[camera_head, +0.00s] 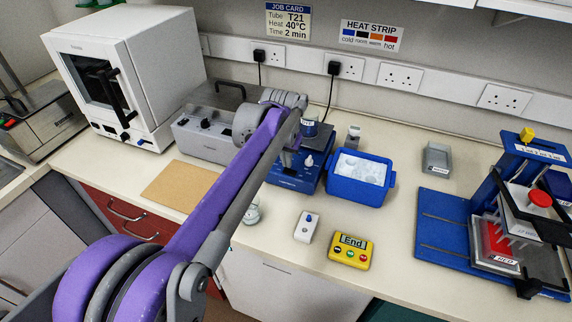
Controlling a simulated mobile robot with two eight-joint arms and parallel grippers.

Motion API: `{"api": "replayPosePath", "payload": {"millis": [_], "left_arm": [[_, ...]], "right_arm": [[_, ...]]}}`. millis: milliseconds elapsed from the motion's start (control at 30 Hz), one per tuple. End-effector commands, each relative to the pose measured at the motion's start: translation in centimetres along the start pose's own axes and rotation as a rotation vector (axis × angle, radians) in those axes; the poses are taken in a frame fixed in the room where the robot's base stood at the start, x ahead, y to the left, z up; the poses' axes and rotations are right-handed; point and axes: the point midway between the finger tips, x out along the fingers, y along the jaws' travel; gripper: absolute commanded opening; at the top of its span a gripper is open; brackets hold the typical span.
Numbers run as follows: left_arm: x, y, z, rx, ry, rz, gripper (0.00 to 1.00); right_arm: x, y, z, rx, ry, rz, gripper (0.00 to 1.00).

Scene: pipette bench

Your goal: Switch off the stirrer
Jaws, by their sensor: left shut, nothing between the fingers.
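The stirrer appears to be the blue unit (292,181) on the bench in the middle of the head view. It has a dark top plate and a pale knob (309,161) on its front. A dark labelled vessel (310,128) stands at its top. My left arm reaches over the bench from the lower left and covers the unit's left part. My left gripper (287,157) points down at the front left of the stirrer, shut and empty. I cannot tell whether it touches the unit. My right gripper is out of view.
A blue tub of ice (345,188) stands close right of the stirrer. A grey box with knobs (190,127) is to the left. In front are a small white box with a blue knob (306,228) and a yellow timer (351,250) reading "End".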

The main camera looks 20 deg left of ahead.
Motion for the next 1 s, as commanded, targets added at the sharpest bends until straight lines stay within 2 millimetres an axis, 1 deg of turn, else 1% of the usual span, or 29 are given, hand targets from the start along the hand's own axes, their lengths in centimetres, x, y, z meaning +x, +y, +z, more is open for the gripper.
{"api": "replayPosePath", "payload": {"millis": [33,100,200,533,633,1000], "left_arm": [[0.6,-0.1,0.2,0.0,0.0,0.0,0.0],[1.1,-0.1,0.3,0.0,0.0,0.0,0.0],[1.4,-0.1,0.4,0.0,0.0,0.0,0.0],[1.6,-0.1,0.5,0.0,0.0,0.0,0.0],[2.2,-0.4,0.7,-0.001,0.0,0.0,0.0],[2.1,-0.1,0.7,0.001,-0.002,0.001,0.0]], "right_arm": [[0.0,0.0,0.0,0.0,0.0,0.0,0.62],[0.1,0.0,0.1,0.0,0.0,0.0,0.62],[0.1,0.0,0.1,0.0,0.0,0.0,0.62],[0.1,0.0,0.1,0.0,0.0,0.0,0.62],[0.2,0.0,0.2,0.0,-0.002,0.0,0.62],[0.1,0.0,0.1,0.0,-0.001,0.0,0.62]]}}
